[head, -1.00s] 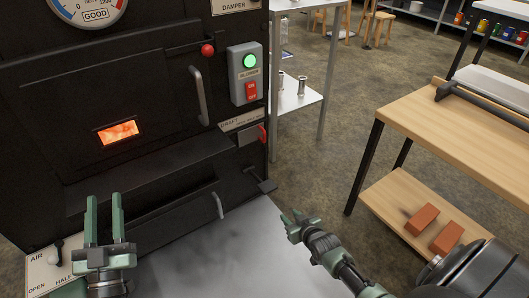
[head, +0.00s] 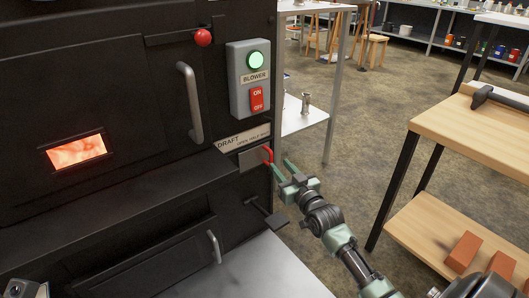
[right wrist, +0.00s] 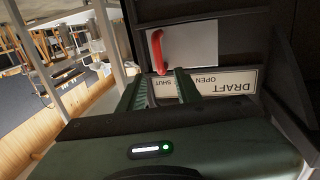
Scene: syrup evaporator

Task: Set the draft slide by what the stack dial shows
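The draft slide is a grey plate (head: 251,159) with a red handle (head: 268,154), under the label "DRAFT OPEN HALF SHUT" (head: 243,137) on the black evaporator front. The handle is at the label's right, "SHUT" end. My right gripper (head: 281,169) is open, just right of the handle. In the right wrist view the red handle (right wrist: 158,52) shows just beyond the open fingertips (right wrist: 161,82); I cannot tell whether it lies between them. The stack dial is out of view now. Only a bit of my left arm shows at the bottom left corner.
Above the slide is the blower box (head: 248,80) with a lit green lamp and an ON/OFF switch. A glowing window (head: 76,151) and a door handle (head: 190,102) are left of it. A wooden bench (head: 480,130) with red bricks below stands right. Floor between is clear.

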